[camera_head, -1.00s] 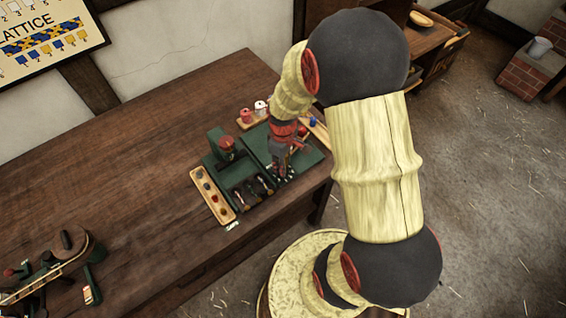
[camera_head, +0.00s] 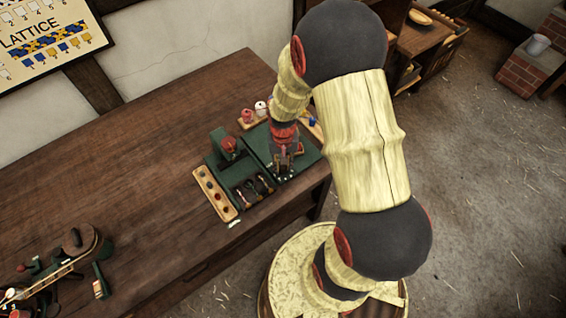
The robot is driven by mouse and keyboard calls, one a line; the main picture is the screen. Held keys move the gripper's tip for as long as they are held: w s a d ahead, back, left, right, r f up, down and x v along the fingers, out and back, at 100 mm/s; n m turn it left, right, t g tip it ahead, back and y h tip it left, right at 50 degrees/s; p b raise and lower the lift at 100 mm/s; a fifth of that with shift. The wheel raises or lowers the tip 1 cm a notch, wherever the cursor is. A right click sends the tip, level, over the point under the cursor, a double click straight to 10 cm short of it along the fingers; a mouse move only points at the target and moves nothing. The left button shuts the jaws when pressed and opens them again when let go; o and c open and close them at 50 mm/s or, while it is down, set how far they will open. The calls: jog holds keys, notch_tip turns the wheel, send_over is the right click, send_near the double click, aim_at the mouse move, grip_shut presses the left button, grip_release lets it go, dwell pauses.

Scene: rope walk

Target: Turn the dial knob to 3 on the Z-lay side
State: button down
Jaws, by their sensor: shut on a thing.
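A dark green device (camera_head: 255,150) stands near the right end of the brown workbench, with an upright part at its left topped by a red piece (camera_head: 229,144). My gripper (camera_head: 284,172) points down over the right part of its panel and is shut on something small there. The dial knob and its markings are hidden or too small to make out, so I cannot tell its setting or read the Z-lay side. Several small levers (camera_head: 254,187) show at the front of the device, left of my gripper.
A wooden tray with several round pieces (camera_head: 214,193) lies left of the device. Red and white spools (camera_head: 260,108) stand behind it. The bench (camera_head: 120,170) is clear between. My arm covers the right middle.

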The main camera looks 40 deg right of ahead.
aim_at(283, 167)
jog(key=m+p, duration=0.1)
jog(key=m, duration=0.3)
jog(key=shift+m, duration=0.3)
jog(key=shift+m+p, duration=0.5)
jog(key=shift+m, duration=1.3)
jog(key=c, duration=1.5)
grip_release()
jog(key=shift+c, duration=0.2)
notch_tip(283, 167, up, 12)
